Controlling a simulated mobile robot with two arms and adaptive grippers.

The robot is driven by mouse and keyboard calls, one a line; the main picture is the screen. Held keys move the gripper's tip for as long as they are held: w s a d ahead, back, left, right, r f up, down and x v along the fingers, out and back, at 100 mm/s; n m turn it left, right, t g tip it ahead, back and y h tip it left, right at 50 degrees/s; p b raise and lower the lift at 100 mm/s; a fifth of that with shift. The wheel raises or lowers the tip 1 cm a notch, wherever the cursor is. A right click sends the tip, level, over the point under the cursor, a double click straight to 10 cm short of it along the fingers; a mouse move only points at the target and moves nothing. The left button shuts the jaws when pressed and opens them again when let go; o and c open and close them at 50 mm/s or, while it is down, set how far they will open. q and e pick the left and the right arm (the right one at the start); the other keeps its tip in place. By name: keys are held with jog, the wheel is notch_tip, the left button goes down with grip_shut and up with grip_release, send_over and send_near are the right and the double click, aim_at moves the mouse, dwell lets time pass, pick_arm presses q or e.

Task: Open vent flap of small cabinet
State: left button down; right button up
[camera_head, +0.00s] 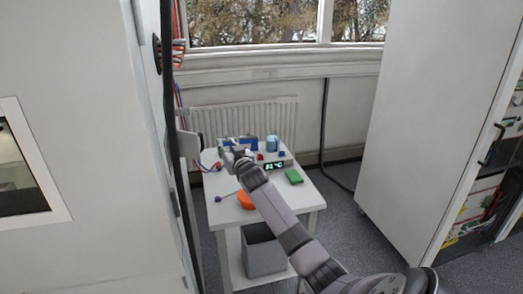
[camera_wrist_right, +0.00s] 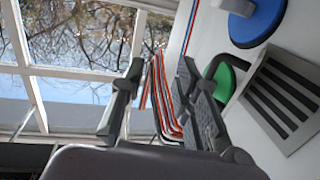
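A white panel (camera_wrist_right: 302,25) at the right of the wrist view carries a slatted vent flap (camera_wrist_right: 284,98) in a pale frame. The flap looks flat against the panel. My right gripper (camera_wrist_right: 160,95) is open and empty; its right finger is near the vent in the picture, with no clear contact. In the head view my right gripper (camera_head: 234,156) is above the back left of the white table, near the large pale cabinet (camera_head: 85,120). The vent is not visible there, so I cannot tell which face carries it. My left gripper is out of view.
Blue (camera_wrist_right: 262,20) and green (camera_wrist_right: 223,82) round parts sit near the vent. Red cables (camera_wrist_right: 165,95) hang behind the fingers. The white table (camera_head: 306,196) holds a display box (camera_head: 276,164), a green block (camera_head: 294,176) and an orange object (camera_head: 246,200). A tall cabinet (camera_head: 430,110) stands right.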

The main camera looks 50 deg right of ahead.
jog(key=s+d+p, duration=0.3)
jog(key=s+p, duration=0.2)
jog(key=s, duration=0.5)
jog(key=shift+s+d, duration=0.25)
jog(key=shift+s, duration=0.05)
dwell(0.7)
jog(key=shift+r+p, duration=0.1)
jog(key=shift+p, duration=0.2)
jog(key=shift+s, duration=0.1)
jog(key=v, duration=1.1)
jog(key=shift+s+a, duration=0.15)
jog(key=shift+s, duration=0.25)
